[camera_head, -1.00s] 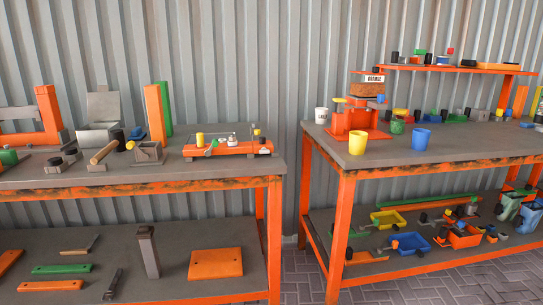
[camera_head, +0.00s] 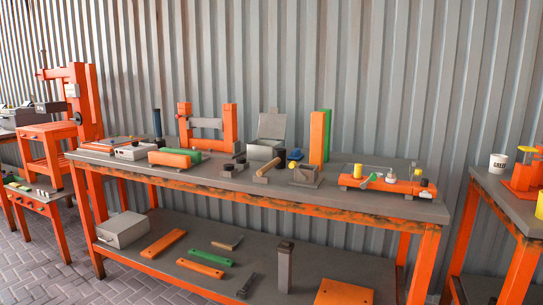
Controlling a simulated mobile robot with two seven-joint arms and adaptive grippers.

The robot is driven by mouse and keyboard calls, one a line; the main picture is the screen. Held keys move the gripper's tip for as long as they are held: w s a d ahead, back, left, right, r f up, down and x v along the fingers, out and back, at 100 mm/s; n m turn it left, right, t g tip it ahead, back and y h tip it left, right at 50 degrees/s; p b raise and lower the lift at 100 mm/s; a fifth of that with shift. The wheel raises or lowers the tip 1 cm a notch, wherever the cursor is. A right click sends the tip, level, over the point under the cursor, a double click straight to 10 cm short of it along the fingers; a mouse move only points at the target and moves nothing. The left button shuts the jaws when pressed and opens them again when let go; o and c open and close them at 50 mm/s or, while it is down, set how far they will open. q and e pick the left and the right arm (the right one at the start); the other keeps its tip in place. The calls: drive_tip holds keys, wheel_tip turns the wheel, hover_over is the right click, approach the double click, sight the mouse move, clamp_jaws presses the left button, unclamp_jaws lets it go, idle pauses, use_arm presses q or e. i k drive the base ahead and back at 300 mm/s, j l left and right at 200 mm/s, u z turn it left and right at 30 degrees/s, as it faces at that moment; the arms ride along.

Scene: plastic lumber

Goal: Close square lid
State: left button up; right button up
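The front of the box is partly hidden by a wooden cylinder and small dark round parts. Neither of my grippers shows in the head view.
The long workbench (camera_head: 170,181) holds orange frames, an orange tool block (camera_head: 382,184), a small grey vise-like block (camera_head: 305,176) and green and orange upright bars (camera_head: 322,137). A lower shelf carries loose bars. Paved floor (camera_head: 40,275) is free at the front left.

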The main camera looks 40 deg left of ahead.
sight(273, 124)
drive_tip(key=u, duration=1.3)
drive_tip(key=i+j+z, duration=0.2)
drive_tip(key=i+j, duration=0.25)
drive_tip(key=i, duration=0.25)
drive_tip(key=i+j+z, duration=0.2)
drive_tip(key=i+j, duration=0.3)
drive_tip(key=i, duration=0.15)
